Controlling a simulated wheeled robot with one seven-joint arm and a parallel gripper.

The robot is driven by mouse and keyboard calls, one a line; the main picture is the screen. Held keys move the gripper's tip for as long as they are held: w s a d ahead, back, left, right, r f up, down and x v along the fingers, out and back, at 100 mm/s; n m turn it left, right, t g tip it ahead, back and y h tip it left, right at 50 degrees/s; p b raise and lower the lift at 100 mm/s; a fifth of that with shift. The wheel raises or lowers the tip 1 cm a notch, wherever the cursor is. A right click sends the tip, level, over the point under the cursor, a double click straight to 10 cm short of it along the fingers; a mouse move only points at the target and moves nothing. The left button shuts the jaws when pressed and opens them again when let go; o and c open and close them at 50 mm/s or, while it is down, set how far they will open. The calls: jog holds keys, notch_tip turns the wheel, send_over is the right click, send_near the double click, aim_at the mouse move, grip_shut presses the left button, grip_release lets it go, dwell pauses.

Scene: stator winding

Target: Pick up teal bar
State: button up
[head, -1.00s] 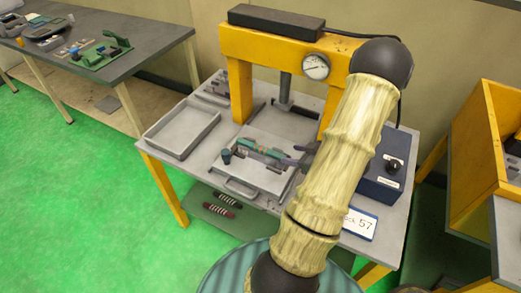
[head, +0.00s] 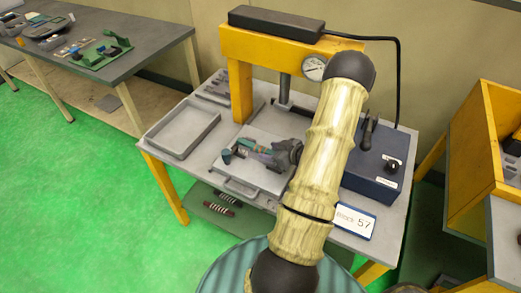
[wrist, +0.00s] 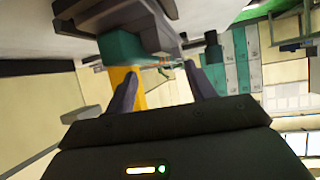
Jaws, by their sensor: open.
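The teal bar (head: 247,144) lies on the pale sliding plate (head: 262,181) at the front of the yellow press. A teal block, likely the bar's end, shows large at the upper left of the wrist view (wrist: 122,46). My gripper (head: 263,153) is at the bar's right end and hides part of it in the head view. In the wrist view my two dark fingers (wrist: 162,72) are spread apart, with the teal block above and left of them. Whether they touch the bar I cannot tell.
The yellow press frame (head: 240,90) and its gauge (head: 314,68) stand behind. A dark cylinder (head: 227,156) is left of the bar. An empty grey tray (head: 183,134) is further left. A blue control box (head: 375,175) stands right of my arm.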

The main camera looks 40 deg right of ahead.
aim_at(262, 149)
jog(key=p+x, duration=0.1)
jog(key=x, duration=0.4)
jog(key=shift+w+d+p, duration=0.15)
jog(key=shift+p, duration=0.15)
grip_shut()
